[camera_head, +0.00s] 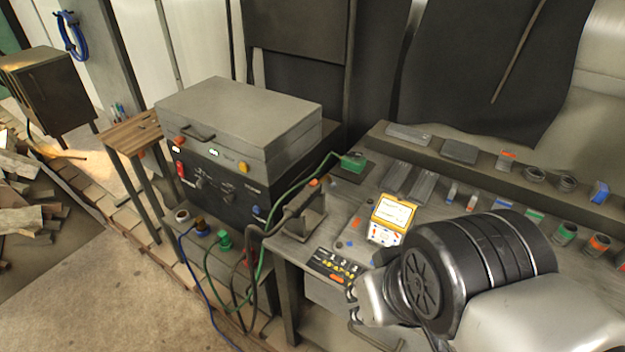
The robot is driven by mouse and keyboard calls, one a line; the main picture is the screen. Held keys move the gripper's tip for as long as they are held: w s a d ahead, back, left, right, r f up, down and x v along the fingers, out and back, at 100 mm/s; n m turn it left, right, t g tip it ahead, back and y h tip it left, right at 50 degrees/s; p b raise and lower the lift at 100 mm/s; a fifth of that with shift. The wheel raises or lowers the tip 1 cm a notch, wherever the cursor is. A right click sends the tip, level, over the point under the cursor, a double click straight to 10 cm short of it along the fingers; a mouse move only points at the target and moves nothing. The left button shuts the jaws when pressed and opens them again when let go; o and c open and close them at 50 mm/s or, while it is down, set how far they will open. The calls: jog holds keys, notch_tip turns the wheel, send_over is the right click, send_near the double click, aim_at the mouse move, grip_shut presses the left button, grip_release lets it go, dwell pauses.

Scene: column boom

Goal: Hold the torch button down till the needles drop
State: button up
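A black welding power unit (215,195) stands left of the bench, with a red switch (181,170), knobs and a blue socket. I cannot make out needles on it. A dark torch-like handle (290,212) rests at a bracket on the bench's left end, with a dark cable running down; its button is not clear. A small black panel (338,267) with several yellow and orange buttons sits at the bench's front edge. My gripper (358,298) is just right of this panel, in front of the bench edge. Its fingers are small and partly hidden, so its opening is unclear.
An orange-framed meter (392,219) stands on the bench (352,214) behind my wrist. A grey case (240,118) lies on the power unit. Green, blue and black cables hang in front. A raised shelf (478,162) at the back holds small parts. The floor at left front is clear.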

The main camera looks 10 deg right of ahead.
grip_shut()
dwell(1.3)
